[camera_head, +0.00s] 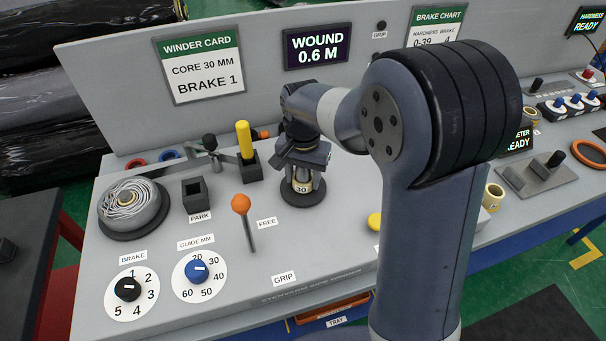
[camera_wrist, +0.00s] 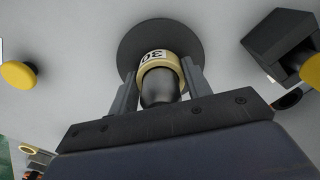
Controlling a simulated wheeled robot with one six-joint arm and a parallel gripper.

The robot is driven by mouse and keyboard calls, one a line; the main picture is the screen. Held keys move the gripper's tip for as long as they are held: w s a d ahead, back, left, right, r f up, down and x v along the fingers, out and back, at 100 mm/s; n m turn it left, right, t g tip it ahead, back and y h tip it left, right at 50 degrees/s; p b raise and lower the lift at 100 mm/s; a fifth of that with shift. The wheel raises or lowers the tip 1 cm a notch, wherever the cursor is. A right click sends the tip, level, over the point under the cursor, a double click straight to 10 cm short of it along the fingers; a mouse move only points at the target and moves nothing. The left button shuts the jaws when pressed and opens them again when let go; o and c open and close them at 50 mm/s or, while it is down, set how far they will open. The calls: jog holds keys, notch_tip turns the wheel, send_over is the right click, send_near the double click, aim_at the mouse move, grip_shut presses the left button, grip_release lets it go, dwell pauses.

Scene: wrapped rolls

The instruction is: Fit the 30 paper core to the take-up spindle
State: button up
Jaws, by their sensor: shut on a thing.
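The paper core (camera_head: 301,184) is a tan tube marked 30, standing upright on the round dark base of the take-up spindle (camera_head: 303,200). My gripper (camera_head: 302,180) points down from above and is shut on the core, one finger on each side. In the wrist view the core (camera_wrist: 158,62) sits between the two fingers of my gripper (camera_wrist: 160,85), over the dark round flange (camera_wrist: 133,38). A dark rounded end fills the core's near opening. Whether the core touches the flange is hard to tell.
The supply roll (camera_head: 133,204) of pale strand sits at the left. An orange-knobbed lever (camera_head: 241,204) labelled FREE stands left of the spindle, near a yellow-handled post (camera_head: 245,141) and a PARK socket (camera_head: 195,194). Brake (camera_head: 127,289) and guide (camera_head: 197,271) dials lie in front. The winder card reads core 30 mm, brake 1.

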jog(key=shift+f, duration=0.2)
jog(key=o, duration=1.1)
jog(key=shift+c, duration=0.2)
jog(key=shift+r, duration=0.1)
notch_tip(320, 180, up, 11)
jog(key=shift+f, duration=0.15)
jog(key=shift+f, duration=0.1)
notch_tip(320, 180, down, 10)
jog(key=shift+r, duration=0.1)
